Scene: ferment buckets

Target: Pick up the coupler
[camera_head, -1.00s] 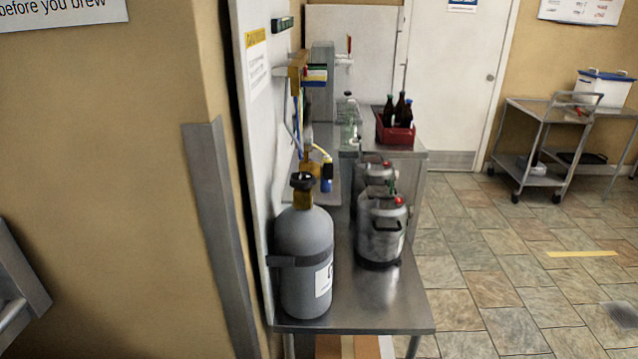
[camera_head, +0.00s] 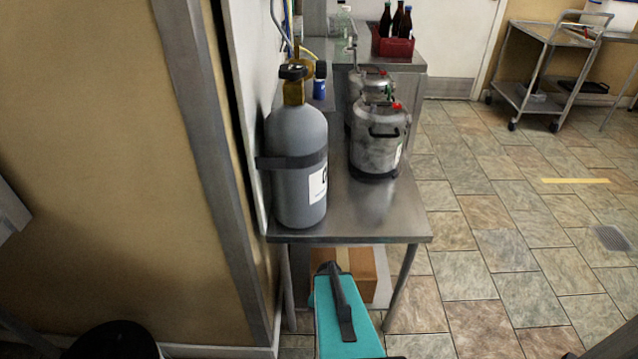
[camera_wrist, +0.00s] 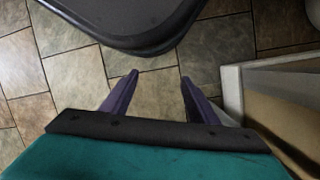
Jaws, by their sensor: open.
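I cannot make out the coupler for certain in either view. Small green and red parts show on top of the front steel keg (camera_head: 380,140), too small to tell apart.
The cylinder and kegs stand on a steel table (camera_head: 365,222). A cardboard box (camera_head: 362,268) is below it. A red crate of bottles (camera_head: 393,45) stands farther back. A wall (camera_head: 120,180) is at left. A metal cart (camera_head: 545,75) stands far right. The tiled floor between is clear.

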